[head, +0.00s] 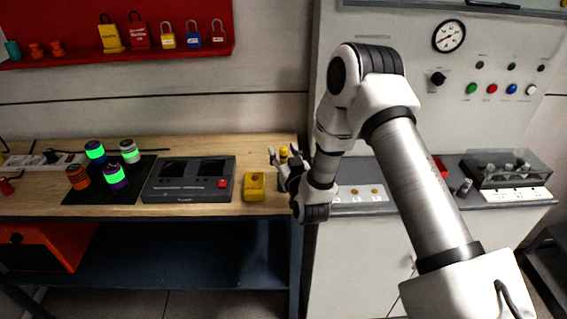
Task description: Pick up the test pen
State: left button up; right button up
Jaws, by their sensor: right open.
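My right gripper (281,158) is open above the right end of the wooden bench, its fingers pointing away from me. A small yellow upright piece (284,153) shows at its fingers. It may be the test pen, but it is partly hidden and too small to tell. I cannot tell whether the fingers touch it. A yellow box-shaped item (255,187) lies on the bench just left of the gripper. My left gripper is not in view.
The wooden bench (225,150) holds a dark grey two-bay unit (190,194) and several banded cylinders on a black mat (75,197). Padlocks and tags hang on a red board (190,15). A grey control cabinet (345,20) stands right, with a clear-covered tray (508,180).

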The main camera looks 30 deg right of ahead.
jog(key=shift+a, duration=0.1)
grip_shut()
